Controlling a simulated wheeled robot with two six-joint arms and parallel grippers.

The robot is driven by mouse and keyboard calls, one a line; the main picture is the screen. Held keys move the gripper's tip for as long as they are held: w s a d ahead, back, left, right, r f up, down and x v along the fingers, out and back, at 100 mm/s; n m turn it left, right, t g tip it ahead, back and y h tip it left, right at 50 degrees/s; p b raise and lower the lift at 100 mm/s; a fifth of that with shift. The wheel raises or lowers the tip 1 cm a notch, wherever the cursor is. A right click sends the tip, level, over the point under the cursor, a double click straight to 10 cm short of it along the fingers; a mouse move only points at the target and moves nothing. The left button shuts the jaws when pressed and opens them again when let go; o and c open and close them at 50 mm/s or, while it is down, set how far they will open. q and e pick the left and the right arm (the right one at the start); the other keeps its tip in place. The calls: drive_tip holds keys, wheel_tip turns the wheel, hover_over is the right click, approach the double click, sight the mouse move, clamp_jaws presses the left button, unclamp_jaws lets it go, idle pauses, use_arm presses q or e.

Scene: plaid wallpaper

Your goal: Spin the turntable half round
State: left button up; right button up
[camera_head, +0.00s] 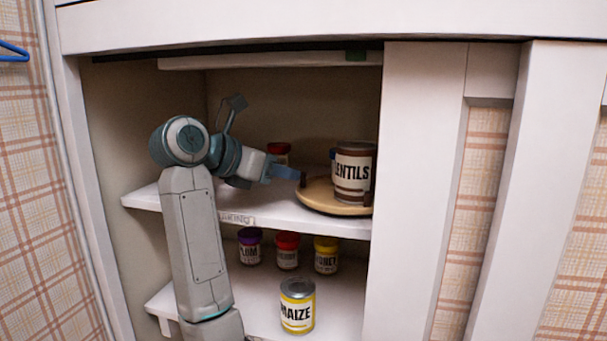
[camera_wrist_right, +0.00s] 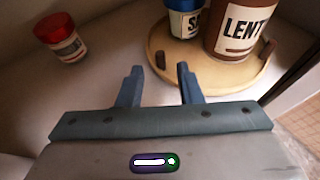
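The turntable (camera_head: 322,198) is a round tan tray with a raised rim on the upper shelf of the cabinet. A brown lentils can (camera_head: 354,172) stands on it, and the wrist view shows a blue can (camera_wrist_right: 186,20) beside that can. Brown pegs rise from the rim; one peg (camera_wrist_right: 160,60) shows near the wrist view's fingers. My right gripper (camera_head: 301,178) is at the turntable's left edge. In the right wrist view its fingers (camera_wrist_right: 158,82) are apart with nothing between them; I cannot tell whether one touches the rim. My left gripper is not in view.
A red-lidded jar (camera_wrist_right: 62,38) stands on the shelf left of the turntable. The lower shelf holds several jars and a yellow maize can (camera_head: 298,306). A white panel (camera_head: 415,180) closes off the cabinet's right side. The upper shelf's front left (camera_head: 255,205) is clear.

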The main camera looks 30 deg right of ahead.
sight(303, 176)
drive_tip(key=x, duration=0.5)
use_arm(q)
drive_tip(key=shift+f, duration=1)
use_arm(e)
drive_tip(key=shift+d+f, duration=0.2)
drive_tip(key=shift+d, duration=0.35)
clamp_jaws()
